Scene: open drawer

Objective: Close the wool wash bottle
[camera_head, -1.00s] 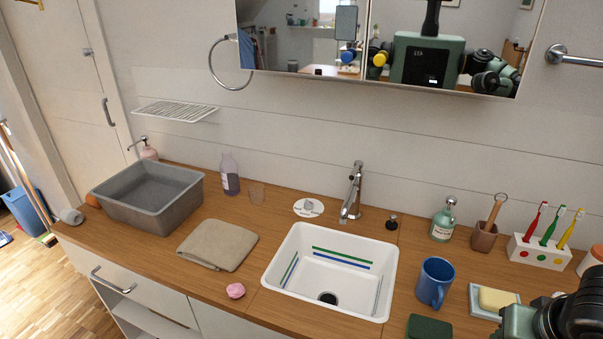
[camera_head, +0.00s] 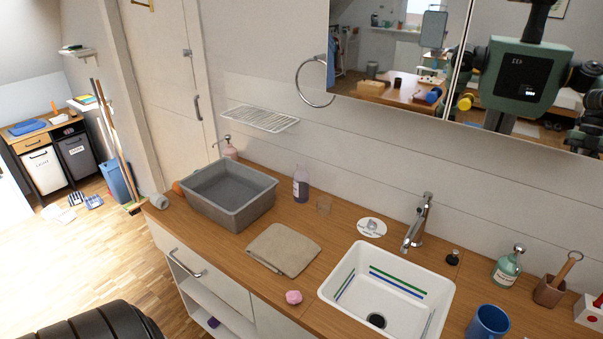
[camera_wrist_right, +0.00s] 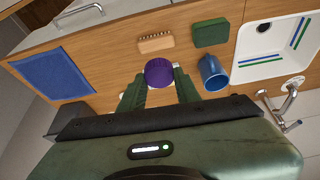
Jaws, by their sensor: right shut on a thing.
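A clear bottle with purple liquid and a pale label (camera_head: 301,185) stands upright on the wooden counter in the head view, right of the grey basin. Its narrow neck shows no purple cap; the label is too small to read. My right gripper (camera_wrist_right: 160,78) is shut on a round purple cap (camera_wrist_right: 158,70) in the right wrist view, held between its fingertips. The right gripper is outside the head view, away from the bottle. My left gripper is not in view.
A white sink (camera_head: 345,268) with a tap (camera_head: 417,222) lies right. A wire shelf (camera_head: 260,119) hangs on the wall above. Counter in front of the bottle is clear.

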